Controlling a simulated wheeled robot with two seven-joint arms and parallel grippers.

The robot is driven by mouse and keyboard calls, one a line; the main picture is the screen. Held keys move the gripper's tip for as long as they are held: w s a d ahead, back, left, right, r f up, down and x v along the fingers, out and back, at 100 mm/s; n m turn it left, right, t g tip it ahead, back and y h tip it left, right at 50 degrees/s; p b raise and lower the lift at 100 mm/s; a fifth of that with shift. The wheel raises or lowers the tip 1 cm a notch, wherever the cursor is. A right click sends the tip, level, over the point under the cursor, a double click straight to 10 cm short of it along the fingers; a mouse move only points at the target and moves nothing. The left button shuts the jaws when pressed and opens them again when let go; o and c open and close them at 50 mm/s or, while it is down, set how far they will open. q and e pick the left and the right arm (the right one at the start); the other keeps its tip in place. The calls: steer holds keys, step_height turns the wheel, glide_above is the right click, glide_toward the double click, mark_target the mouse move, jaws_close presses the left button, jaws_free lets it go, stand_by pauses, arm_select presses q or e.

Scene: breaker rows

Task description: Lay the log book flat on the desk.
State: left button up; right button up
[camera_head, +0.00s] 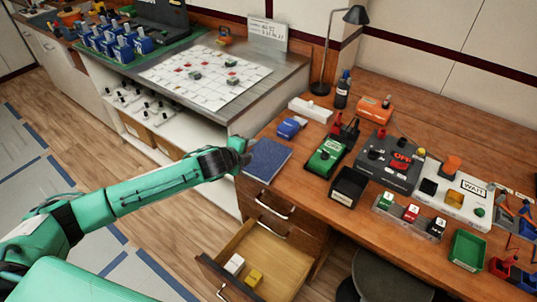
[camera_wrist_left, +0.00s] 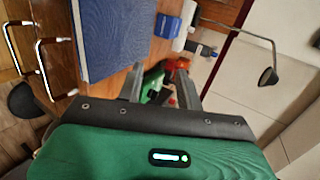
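The log book, a dark blue hardcover (camera_head: 267,160), appears to lie flat on the brown wooden desk (camera_head: 304,142), at its front left corner above the drawers. My left gripper (camera_head: 242,150) is at the book's left edge, near its back corner. In the left wrist view the book (camera_wrist_left: 113,38) fills the upper left, and the fingers (camera_wrist_left: 158,82) are apart with nothing seen between them. The book is beside the fingers there; I cannot tell whether they touch it. My right gripper is not in view.
A small blue box (camera_head: 290,128) and a green device (camera_head: 327,157) stand close to the book. A black open bin (camera_head: 348,186) is to the right. Below, an open drawer (camera_head: 283,262) juts out. A steel-topped bench with a white board (camera_head: 205,76) is at the left.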

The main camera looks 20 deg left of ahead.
arm_select(q)
steer(key=r+p, duration=0.1)
steer(key=s+r+p, duration=0.1)
steer(key=r+p, duration=0.1)
steer(key=s+r+p, duration=0.1)
steer(key=r, duration=0.1)
steer(key=shift+a+r, duration=0.15)
steer(key=shift+a, duration=0.1)
steer(key=shift+w, duration=0.1)
